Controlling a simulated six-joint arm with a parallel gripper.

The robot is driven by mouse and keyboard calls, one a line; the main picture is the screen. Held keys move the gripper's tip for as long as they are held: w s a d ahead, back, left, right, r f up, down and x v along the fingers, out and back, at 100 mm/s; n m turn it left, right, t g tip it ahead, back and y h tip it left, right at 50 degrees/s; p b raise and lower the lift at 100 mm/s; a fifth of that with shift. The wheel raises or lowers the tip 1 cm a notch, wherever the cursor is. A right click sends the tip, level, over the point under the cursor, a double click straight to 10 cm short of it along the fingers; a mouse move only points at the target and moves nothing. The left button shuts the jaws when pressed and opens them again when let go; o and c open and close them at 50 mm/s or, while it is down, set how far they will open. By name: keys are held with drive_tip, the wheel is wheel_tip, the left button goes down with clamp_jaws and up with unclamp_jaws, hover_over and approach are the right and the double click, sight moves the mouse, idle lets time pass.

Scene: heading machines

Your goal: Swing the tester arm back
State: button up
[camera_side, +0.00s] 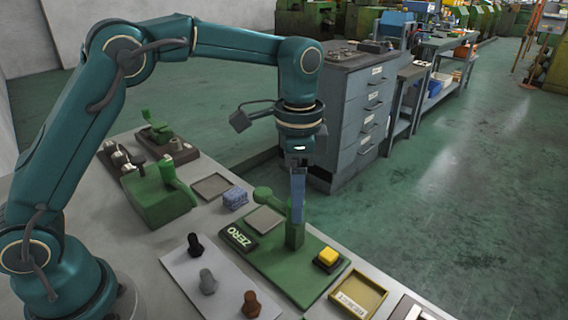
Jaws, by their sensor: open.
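The tester has a green base plate (285,275) on the bench, with a "ZERO" label (239,239), a yellow button (327,256) and a green upright post (295,234). A green tester arm with a rounded end (263,193) reaches left from near the post top, beside a grey square plate (265,219). My gripper (298,205) points down just over the post. Its jaws are open, but they overlap in this view and one hides the other. I see nothing between them. They hide part of the post top, and I cannot tell whether they touch it.
A pale board (205,265) with several dark and brown knobbed parts lies in front. A blue-grey block (235,198), an empty tray (212,186) and a green machine (160,200) stand to the left. A yellow tray (358,294) lies at right. A grey drawer cabinet (345,115) stands behind.

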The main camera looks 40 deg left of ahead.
drive_tip(key=shift+f, duration=0.15)
clamp_jaws()
idle(1.4)
